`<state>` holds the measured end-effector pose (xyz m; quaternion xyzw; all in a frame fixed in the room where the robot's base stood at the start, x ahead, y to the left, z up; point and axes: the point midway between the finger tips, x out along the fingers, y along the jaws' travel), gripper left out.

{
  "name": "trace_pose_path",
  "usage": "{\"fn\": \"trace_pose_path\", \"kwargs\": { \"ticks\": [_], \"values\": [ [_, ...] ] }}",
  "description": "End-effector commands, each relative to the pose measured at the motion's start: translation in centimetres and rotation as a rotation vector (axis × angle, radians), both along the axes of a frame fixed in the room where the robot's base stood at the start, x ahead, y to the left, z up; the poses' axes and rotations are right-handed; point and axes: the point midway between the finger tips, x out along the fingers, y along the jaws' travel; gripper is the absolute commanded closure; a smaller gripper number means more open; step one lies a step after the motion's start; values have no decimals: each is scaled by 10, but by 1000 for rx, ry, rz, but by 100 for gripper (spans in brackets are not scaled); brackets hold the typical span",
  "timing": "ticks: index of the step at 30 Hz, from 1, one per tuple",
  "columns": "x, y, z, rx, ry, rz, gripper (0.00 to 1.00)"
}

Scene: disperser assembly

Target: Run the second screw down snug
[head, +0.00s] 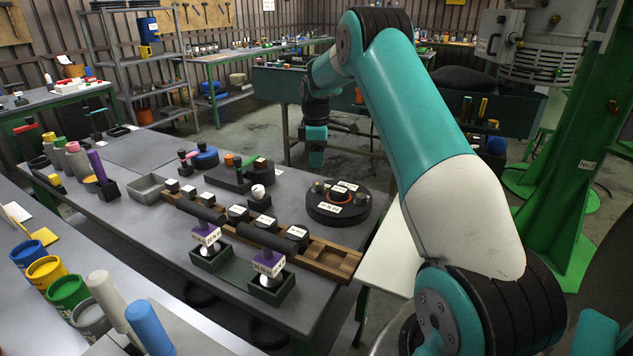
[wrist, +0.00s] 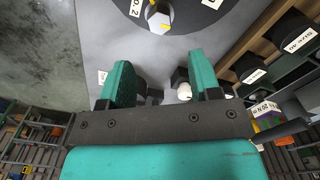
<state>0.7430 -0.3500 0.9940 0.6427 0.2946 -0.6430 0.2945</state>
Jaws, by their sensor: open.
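The dark round disperser plate (head: 338,211) lies on the grey table with white labels on top and an orange ring at its centre. A screw (head: 318,187) stands at its left side and another (head: 361,198) at its right. In the wrist view, a hex screw head (wrist: 158,20) with a yellow mark shows at the top, beside a "NO. 2" label. How deep it sits cannot be told. My gripper (head: 316,158) hangs pointing down beyond the plate, up and left of it in the head view. Its teal fingers (wrist: 161,62) are apart, with nothing held between them.
Two purple-and-white torque tools (head: 207,236) (head: 268,263) stand in green holders at the front. A wooden rack (head: 336,262) with black cylinders runs behind them. A black block with a white knob (head: 258,192) stands left of the plate.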

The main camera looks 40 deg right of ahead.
Motion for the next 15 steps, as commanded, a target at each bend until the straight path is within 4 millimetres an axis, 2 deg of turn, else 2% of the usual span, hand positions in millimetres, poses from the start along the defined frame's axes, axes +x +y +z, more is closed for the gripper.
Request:
{"fn": "trace_pose_path", "kwargs": {
  "ticks": [3, 9, 15],
  "values": [
    [-1, 1, -27, 3, 4, 0, 43],
    [-1, 1, -66, 1, 3, 0, 43],
    [0, 0, -86, 1, 1, 0, 43]
  ]
}}
